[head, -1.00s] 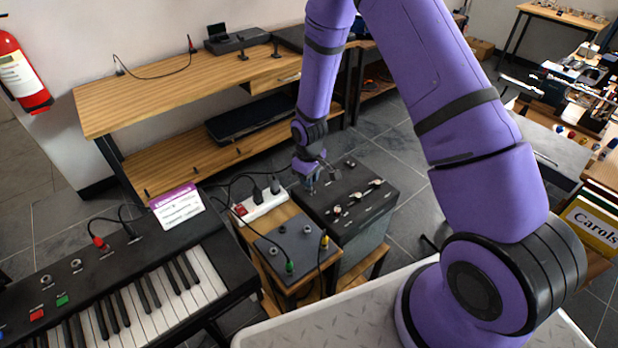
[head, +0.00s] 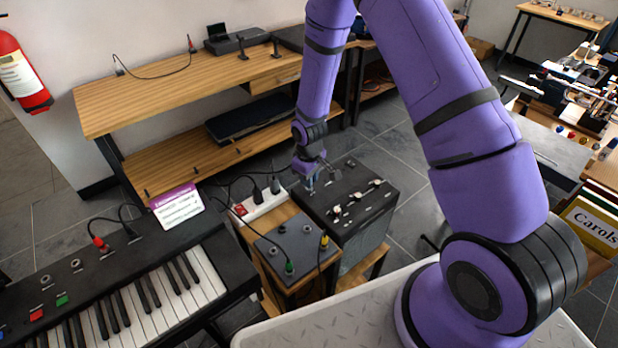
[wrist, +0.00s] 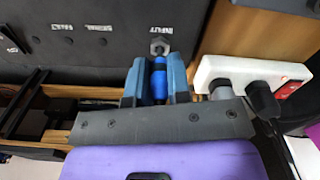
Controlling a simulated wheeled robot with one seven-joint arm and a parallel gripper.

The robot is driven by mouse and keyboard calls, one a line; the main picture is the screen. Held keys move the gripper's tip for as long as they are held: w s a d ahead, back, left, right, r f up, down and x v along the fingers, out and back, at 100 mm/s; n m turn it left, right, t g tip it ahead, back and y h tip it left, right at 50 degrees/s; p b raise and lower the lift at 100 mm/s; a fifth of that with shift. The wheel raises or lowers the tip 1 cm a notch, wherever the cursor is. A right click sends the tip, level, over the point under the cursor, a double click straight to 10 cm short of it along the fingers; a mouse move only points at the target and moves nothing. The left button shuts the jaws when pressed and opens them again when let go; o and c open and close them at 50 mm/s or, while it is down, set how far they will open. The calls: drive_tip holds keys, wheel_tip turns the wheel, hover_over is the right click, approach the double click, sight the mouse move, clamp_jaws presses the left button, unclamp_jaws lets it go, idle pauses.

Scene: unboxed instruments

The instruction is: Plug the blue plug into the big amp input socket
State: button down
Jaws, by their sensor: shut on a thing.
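The blue plug (wrist: 159,80) is held between the two blue fingers of my gripper (wrist: 158,75) in the wrist view. The plug's tip points at the input socket (wrist: 159,47), a metal hex fitting under the "INPUT" label on the big amp's dark top (wrist: 100,60). Whether the tip touches or enters the socket I cannot tell. In the head view my gripper (head: 310,184) is low over the left rear part of the big amp (head: 370,219); the plug is too small to make out there.
A white power strip (head: 264,206) with black plugs stands just left of the amp; it is close to the right finger in the wrist view (wrist: 230,70). A small grey box (head: 293,243) with green and yellow plugs stands in front. A keyboard (head: 150,290) is at left.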

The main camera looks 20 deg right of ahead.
drive_tip(key=shift+f, duration=1.05)
idle(0.4)
drive_tip(key=c, duration=1)
unclamp_jaws()
drive_tip(key=shift+r, duration=0.1)
wheel_tip(320, 180, up, 11)
drive_tip(key=shift+f, duration=0.1)
